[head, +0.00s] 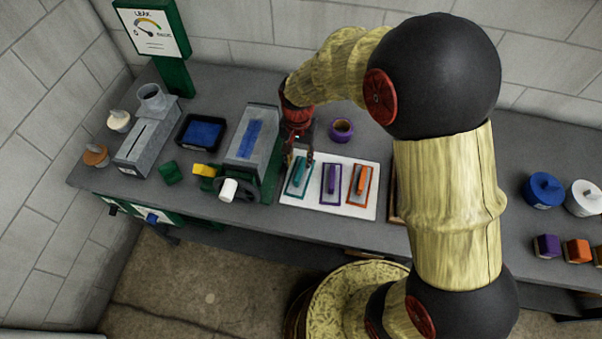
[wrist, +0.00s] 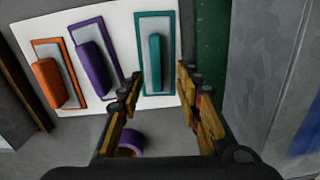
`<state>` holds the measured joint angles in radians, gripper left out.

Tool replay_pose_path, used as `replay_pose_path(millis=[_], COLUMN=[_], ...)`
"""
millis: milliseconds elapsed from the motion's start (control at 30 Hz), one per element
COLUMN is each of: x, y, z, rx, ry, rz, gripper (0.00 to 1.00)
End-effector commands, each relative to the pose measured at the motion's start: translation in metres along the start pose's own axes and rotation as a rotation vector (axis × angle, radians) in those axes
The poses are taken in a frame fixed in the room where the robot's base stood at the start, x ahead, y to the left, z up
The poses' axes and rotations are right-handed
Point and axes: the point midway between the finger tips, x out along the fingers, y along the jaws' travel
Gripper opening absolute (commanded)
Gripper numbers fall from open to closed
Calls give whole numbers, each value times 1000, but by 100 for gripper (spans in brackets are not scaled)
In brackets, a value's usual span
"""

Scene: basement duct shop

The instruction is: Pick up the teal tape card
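The teal tape card (head: 298,176) lies at the left end of a white board (head: 349,208) on the bench, a teal-edged rectangle with a raised teal block. In the wrist view the teal card (wrist: 155,66) is upper middle, beyond my fingertips and roughly in line with the gap between them. My gripper (wrist: 159,84) is open and empty, its fingers apart. In the head view my gripper (head: 301,152) hangs at the card's far end, partly covering it. I cannot tell the height between fingertips and card.
A purple card (head: 331,184) and an orange card (head: 360,186) lie to the right on the board. A purple ring-shaped pot (head: 341,130) stands behind it. A grey and green machine (head: 250,145) stands close on the left. A black tray (head: 202,132) is farther left.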

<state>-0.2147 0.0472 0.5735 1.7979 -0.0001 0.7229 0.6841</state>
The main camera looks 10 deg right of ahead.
Motion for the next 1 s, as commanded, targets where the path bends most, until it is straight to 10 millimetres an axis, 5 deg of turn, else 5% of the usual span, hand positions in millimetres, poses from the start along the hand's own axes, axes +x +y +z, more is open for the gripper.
replay_pose_path(millis=[500,733,1000], x=[56,56,56], y=[6,6,6], z=[5,4,4], rx=[-2,-2,-2], ry=[-1,0,0], rz=[1,0,0], gripper=[35,34,19])
